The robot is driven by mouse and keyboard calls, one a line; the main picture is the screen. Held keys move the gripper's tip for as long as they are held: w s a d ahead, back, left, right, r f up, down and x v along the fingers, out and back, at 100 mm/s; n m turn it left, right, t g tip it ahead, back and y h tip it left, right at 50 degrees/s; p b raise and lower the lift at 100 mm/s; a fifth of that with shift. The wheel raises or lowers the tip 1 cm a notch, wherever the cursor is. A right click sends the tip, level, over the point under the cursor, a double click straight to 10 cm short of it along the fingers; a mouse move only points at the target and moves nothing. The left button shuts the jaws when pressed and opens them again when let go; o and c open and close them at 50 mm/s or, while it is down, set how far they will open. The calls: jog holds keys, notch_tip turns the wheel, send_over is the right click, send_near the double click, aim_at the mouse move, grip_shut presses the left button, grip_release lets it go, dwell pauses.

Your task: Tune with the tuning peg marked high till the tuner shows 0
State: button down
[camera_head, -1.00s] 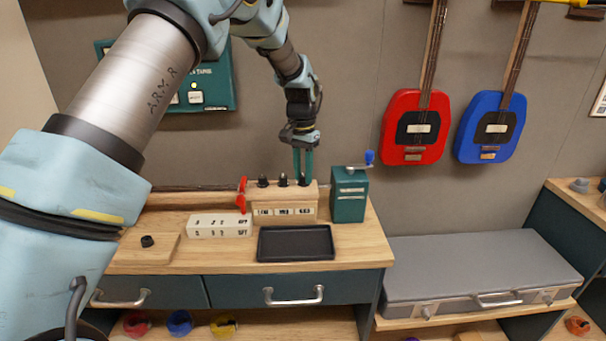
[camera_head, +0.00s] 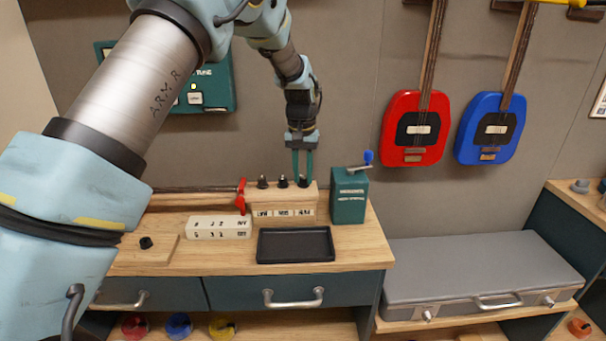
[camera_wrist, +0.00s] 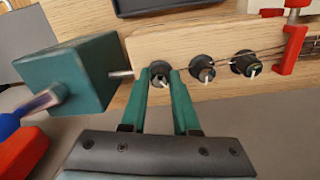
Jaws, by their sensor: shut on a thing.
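Three black tuning pegs stand on a wooden block (camera_head: 284,198) on the bench: a left peg (camera_head: 262,182), a middle peg (camera_head: 283,181) and a right peg, which also shows in the wrist view (camera_wrist: 160,72). Labels on the block's front are too blurred to read surely. My gripper (camera_head: 302,177) points down at the right peg. In the wrist view its green fingers (camera_wrist: 159,76) are shut on that peg from both sides. The teal tuner panel (camera_head: 217,88) on the wall is partly hidden behind my arm. One small yellow light shows; its reading cannot be made out.
A green crank box (camera_head: 348,198) stands close right of the block. A red clamp (camera_head: 241,196) is at its left end. A black tray (camera_head: 295,244) and a white label block (camera_head: 219,227) lie in front. Red (camera_head: 416,128) and blue (camera_head: 492,128) guitars hang at right.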

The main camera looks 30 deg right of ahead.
aim_at(302, 177)
jog(key=c, duration=0.7)
grip_release()
jog(key=shift+o, duration=0.2)
notch_tip(302, 177, up, 11)
jog(key=b, duration=0.2)
jog(key=shift+b, duration=0.4)
jog(key=shift+w+a+f, duration=0.1)
